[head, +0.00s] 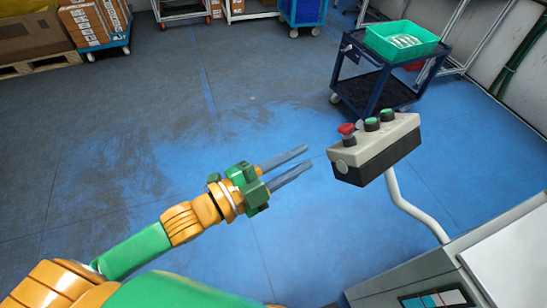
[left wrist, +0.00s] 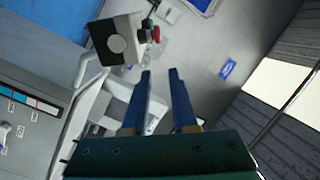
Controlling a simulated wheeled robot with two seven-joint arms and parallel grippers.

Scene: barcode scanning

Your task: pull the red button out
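The red button (head: 346,129) sits at the left end of a beige and black control box (head: 376,149), beside two green buttons (head: 379,119). The box stands on a bent white post. My left gripper (head: 307,158) is open and empty, to the left of the box and apart from it, its fingers pointing toward it. In the left wrist view the red button (left wrist: 156,34) is at the side of the box (left wrist: 116,42), beyond the fingertips of my left gripper (left wrist: 160,72). My right gripper is in neither view.
A grey machine (head: 460,270) with a small panel stands at the lower right, below the box. Behind the box is a dark cart (head: 375,88) carrying a green bin (head: 400,32). Cardboard boxes (head: 95,20) stand at the far left. The blue floor between is clear.

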